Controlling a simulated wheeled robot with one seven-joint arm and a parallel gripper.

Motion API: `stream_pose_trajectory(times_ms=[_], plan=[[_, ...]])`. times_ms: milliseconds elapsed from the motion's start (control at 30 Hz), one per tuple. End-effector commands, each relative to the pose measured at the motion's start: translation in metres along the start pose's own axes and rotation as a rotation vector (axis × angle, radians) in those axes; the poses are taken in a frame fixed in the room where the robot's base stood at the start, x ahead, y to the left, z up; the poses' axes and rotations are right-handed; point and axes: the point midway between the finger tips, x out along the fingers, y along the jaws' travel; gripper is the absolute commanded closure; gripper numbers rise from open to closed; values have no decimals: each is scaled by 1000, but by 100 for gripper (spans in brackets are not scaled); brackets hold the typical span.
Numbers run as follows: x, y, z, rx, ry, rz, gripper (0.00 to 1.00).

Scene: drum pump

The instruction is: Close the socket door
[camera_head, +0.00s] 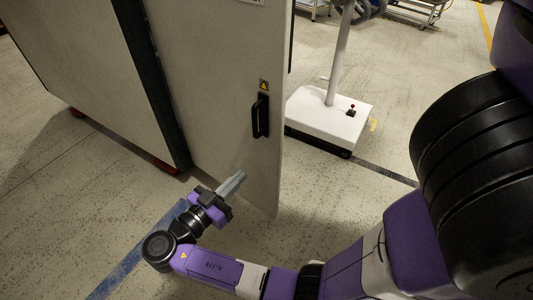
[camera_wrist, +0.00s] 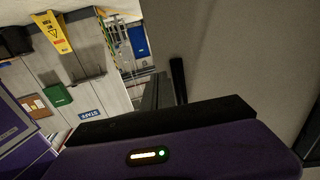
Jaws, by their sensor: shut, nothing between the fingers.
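A tall grey door (camera_head: 222,80) stands swung out from a large cabinet, with a black handle (camera_head: 260,116) near its right edge and a small yellow warning sticker above the handle. My gripper (camera_head: 236,181) is in front of the lower part of the door, below and left of the handle, with its fingers together and nothing between them. Whether the fingertips touch the door, I cannot tell. The wrist view is tilted and shows a plain grey door surface (camera_wrist: 240,50) on the right; the fingertips are hard to make out there.
The cabinet's side wall (camera_head: 85,70) is at the left, with a dark edge beside the door. A white wheeled base with a pole (camera_head: 328,118) stands right of the door. The concrete floor (camera_head: 130,195) in front is open. The wrist view shows a yellow sign (camera_wrist: 54,32).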

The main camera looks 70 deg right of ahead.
Motion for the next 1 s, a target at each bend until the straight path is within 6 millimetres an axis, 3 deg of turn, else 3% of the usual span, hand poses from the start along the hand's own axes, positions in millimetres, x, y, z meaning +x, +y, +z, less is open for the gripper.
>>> stream_pose_trajectory(times_ms=[167, 700, 1000], plan=[[12, 4, -1, 16, 7, 17, 100], [112, 5, -2, 13, 5, 15, 100], [138, 5, -2, 13, 5, 13, 100]])
